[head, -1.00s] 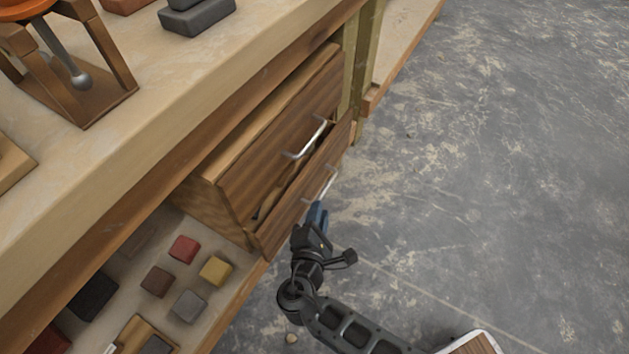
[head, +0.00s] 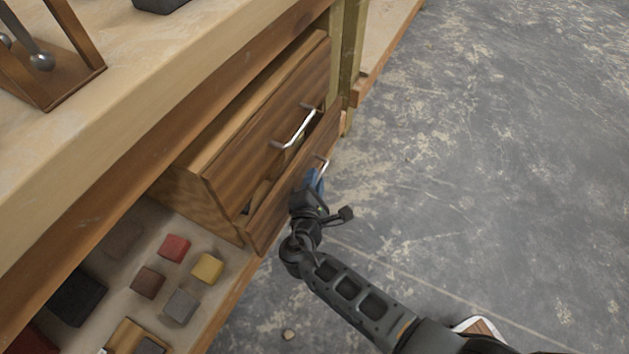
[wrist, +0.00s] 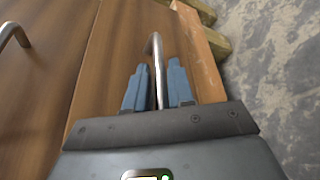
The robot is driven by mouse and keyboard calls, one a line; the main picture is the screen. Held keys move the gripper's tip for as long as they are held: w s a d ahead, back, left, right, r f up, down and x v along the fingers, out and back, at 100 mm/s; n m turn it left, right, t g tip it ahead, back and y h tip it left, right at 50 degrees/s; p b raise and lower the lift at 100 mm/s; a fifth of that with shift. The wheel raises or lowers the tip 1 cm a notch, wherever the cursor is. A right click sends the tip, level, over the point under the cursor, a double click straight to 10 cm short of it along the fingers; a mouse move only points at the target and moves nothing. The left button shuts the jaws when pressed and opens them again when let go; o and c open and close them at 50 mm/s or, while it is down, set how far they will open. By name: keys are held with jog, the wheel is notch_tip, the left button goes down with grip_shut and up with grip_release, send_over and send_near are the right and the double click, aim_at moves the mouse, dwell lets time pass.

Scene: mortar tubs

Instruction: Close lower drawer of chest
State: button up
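The wooden chest (head: 180,190) stands under the bench top. Its upper drawer front (head: 262,125) has a silver bar handle (head: 297,128). The lower drawer (head: 268,222) stands out a little beyond the upper front, with a narrow dark gap above it. Its silver handle (head: 321,168) is partly hidden by my gripper (head: 314,181). In the wrist view the lower drawer handle (wrist: 157,70) runs between the two blue fingers of my gripper (wrist: 158,82). The fingers are close together around the bar, with little space on either side.
Several small coloured blocks (head: 175,247) lie on the low shelf left of the chest. A wooden bench post (head: 352,50) stands just past the chest.

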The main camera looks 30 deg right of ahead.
aim_at(299, 181)
grip_shut()
jog(key=w+a+b, duration=0.2)
jog(key=w, duration=0.1)
jog(key=shift+w+a+f, duration=0.1)
jog(key=shift+a+f, duration=0.05)
jog(key=shift+a, duration=0.05)
jog(key=shift+w+a+r, duration=0.15)
jog(key=shift+r, duration=0.05)
jog(key=shift+o, duration=0.2)
grip_release()
jog(key=shift+a, duration=0.1)
jog(key=p+v, duration=0.2)
jog(key=v, duration=0.5)
jog(key=shift+s+a+r, duration=0.1)
jog(key=shift+s, duration=0.2)
